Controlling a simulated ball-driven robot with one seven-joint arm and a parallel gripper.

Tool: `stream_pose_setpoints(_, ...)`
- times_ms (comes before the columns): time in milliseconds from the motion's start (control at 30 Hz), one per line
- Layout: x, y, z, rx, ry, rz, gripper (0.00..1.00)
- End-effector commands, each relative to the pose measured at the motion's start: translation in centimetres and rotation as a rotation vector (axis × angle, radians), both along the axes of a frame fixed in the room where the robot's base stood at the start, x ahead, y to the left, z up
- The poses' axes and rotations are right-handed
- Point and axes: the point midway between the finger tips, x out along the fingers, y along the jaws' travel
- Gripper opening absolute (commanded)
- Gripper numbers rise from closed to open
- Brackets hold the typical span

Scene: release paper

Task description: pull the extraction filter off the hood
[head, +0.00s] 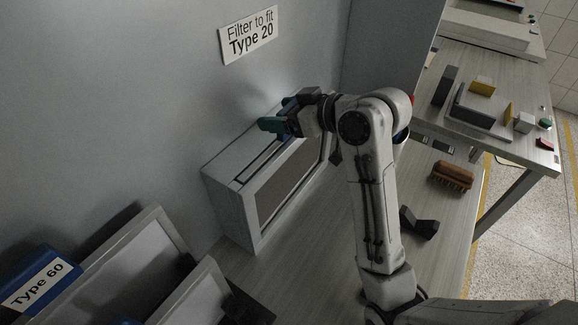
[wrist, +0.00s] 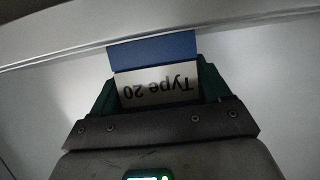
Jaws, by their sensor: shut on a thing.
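The hood (head: 232,205) is a pale box against the wall, with a framed front opening and a slot along its top. A grey panel shows inside the front opening. My gripper (head: 279,114) is at the top of the hood, with its green fingers shut on the filter's blue handle (head: 289,101). In the wrist view the handle (wrist: 152,50) sits between the two green fingers of my gripper (wrist: 157,85). Its white label reads "Type 20" upside down. The filter's body below the handle is mostly hidden, and I cannot tell how deep it sits.
Framed filters (head: 138,248) stand at the lower left, one with a blue "Type 60" handle (head: 40,280). A brown brush (head: 452,176) lies on the bench at right. A second table (head: 520,155) holds several blocks.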

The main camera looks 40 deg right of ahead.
Motion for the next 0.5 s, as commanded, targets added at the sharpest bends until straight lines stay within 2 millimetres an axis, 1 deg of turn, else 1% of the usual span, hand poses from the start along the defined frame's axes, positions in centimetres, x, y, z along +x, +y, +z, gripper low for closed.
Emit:
stream_pose_setpoints(33,0.0,0.0,0.6,-0.001,-0.002,0.000,0.33)
stream_pose_setpoints(500,0.0,0.0,2.7,-0.001,-0.002,-0.001,0.33)
